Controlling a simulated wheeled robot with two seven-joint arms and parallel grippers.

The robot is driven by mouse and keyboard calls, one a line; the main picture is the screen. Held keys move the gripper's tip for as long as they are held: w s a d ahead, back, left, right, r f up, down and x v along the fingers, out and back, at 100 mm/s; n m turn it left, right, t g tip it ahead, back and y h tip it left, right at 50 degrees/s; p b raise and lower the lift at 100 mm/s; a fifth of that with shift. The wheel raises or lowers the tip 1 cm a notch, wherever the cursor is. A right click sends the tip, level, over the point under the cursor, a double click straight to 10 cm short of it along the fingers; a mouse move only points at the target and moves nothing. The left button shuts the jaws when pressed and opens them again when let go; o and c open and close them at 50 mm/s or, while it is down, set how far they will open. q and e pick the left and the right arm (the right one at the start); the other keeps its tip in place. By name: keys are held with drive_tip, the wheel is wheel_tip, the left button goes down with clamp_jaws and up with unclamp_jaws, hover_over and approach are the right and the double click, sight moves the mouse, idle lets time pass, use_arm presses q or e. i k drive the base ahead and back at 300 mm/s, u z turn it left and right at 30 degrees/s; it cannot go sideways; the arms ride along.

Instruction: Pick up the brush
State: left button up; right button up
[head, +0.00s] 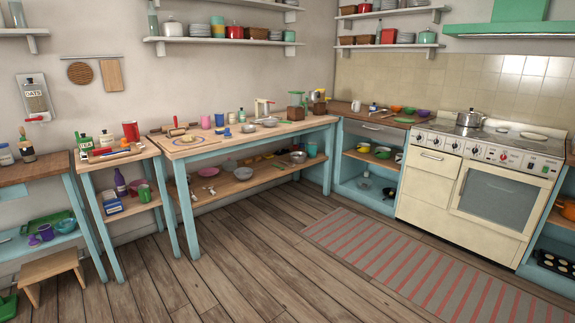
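I cannot single out the brush with certainty in the head view. Neither of my grippers is in view.
A small table (112,157) with bottles and a red can stands near the left. A long blue-legged worktable (240,138) runs along the wall. A stool (48,268) stands at lower left. A cream stove (478,165) is at right. The wooden floor in front is clear, with a striped rug (420,262).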

sight(228, 135)
drive_tip(key=z, duration=0.35)
drive_tip(key=i, duration=4.6)
drive_tip(key=u, duration=1.2)
drive_tip(key=i, duration=1.4)
drive_tip(key=u, duration=0.65)
